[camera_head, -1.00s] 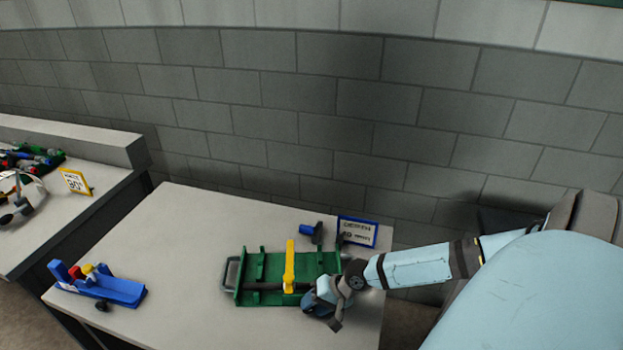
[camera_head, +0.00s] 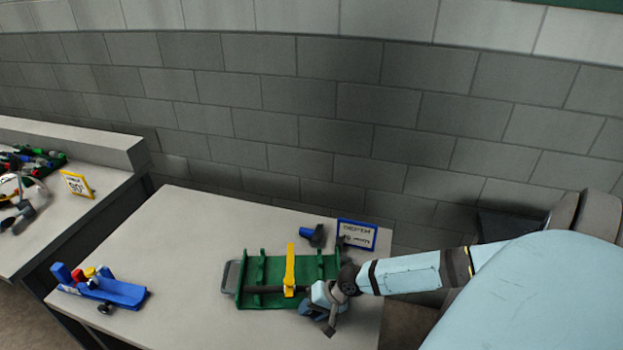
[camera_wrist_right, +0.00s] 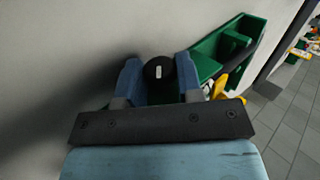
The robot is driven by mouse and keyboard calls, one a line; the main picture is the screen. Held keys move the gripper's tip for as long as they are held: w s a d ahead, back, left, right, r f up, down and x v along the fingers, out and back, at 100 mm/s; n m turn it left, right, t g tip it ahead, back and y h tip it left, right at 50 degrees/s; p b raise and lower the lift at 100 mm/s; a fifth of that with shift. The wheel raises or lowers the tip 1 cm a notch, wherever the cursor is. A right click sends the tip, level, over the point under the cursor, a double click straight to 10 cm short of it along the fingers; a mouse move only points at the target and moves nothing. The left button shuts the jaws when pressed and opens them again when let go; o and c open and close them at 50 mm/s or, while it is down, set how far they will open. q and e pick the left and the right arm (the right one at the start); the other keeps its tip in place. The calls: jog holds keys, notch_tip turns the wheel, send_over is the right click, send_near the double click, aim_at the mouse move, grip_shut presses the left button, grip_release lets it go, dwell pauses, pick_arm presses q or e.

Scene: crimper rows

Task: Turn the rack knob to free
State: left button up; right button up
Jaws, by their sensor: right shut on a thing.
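The green rack (camera_head: 268,272) lies on the table with a yellow upright bar (camera_head: 290,270) across it and a dark rod along its near side. The rack also shows in the right wrist view (camera_wrist_right: 236,45). My right gripper (camera_head: 318,304) is at the rack's right end. In the right wrist view its blue fingers (camera_wrist_right: 160,76) are shut on a round black knob (camera_wrist_right: 159,67) with a small white mark on its face. In the head view the gripper hides the knob. My left gripper is not in view.
A blue-framed sign (camera_head: 357,234) and a blue and black item (camera_head: 313,235) stand behind the rack. A blue holder (camera_head: 105,288) with red and yellow parts is at the table's left. A second table with a yellow-framed sign (camera_head: 76,184) is further left.

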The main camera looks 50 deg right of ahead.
jog(key=g+h+p, duration=0.1)
jog(key=p, duration=0.3)
jog(key=r+g+h+p, duration=0.1)
jog(key=p, duration=0.2)
jog(key=shift+w+a+p, duration=0.2)
jog(key=shift+p, duration=0.15)
jog(key=shift+g+h+p, duration=0.3)
jog(key=shift+g+p, duration=0.1)
jog(key=shift+p, duration=0.05)
jog(key=shift+f, duration=0.15)
jog(key=shift+w+f+g+h, duration=0.1)
jog(key=shift+f+g+h, duration=0.05)
jog(key=shift+g+h, duration=0.85)
jog(key=shift+h, duration=0.1)
jog(key=shift+a+g+h, duration=0.1)
jog(key=shift+g+h, duration=0.2)
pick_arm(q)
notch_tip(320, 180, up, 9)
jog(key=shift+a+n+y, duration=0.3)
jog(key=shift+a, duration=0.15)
